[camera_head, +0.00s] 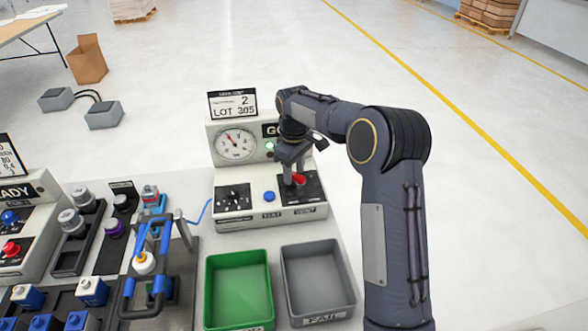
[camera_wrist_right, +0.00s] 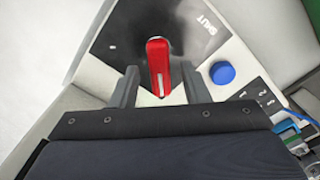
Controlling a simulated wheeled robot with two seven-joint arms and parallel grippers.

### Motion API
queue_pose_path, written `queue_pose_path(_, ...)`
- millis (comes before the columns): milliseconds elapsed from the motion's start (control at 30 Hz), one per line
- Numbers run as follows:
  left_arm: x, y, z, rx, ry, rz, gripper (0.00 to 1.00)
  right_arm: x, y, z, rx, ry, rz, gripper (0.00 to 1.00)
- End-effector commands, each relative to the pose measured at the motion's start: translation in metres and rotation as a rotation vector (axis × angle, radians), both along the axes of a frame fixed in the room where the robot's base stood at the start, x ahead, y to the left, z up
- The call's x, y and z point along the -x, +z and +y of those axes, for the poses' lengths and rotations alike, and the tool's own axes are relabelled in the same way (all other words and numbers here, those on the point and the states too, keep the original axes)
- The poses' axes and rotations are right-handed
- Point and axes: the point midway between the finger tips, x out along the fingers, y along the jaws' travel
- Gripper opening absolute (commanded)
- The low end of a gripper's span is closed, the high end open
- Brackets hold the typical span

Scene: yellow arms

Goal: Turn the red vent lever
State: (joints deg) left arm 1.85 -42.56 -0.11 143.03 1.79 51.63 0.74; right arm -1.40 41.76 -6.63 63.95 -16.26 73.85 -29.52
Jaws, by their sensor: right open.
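The red vent lever (camera_head: 299,179) sits on a black plate at the right of the control box's front panel. My right gripper (camera_head: 290,172) is above it, coming in from the right. In the right wrist view the lever (camera_wrist_right: 158,66) stands between the two open fingertips (camera_wrist_right: 158,84), with a gap on each side. The word SHUT shows on the plate beside it. In the head view the gripper hides part of the lever. My left gripper is not in view.
A green bin (camera_head: 208,295) and a grey bin (camera_head: 352,296) stand in front. A blue-handled fixture (camera_head: 128,290) stands left.

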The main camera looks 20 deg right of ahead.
Motion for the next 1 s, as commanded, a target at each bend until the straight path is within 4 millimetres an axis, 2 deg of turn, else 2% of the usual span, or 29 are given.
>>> queue_pose_path(133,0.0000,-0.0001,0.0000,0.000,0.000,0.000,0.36,0.0000,0.0000,0.0000,0.000,0.000,0.000,0.42)
queue_pose_path(167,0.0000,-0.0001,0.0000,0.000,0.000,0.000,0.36,0.0000,0.0000,0.0000,0.000,0.000,0.000,0.39)
queue_pose_path(467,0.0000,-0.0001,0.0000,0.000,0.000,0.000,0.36,0.0000,0.0004,0.0001,0.000,0.000,0.000,0.00)
queue_pose_path(767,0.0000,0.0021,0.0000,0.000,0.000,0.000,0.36,-0.0005,0.0012,-0.0004,0.000,-0.030,0.000,0.00)
queue_pose_path(1000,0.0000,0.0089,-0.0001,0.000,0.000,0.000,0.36,-0.0021,0.0024,-0.0027,0.000,-0.154,0.000,0.00)
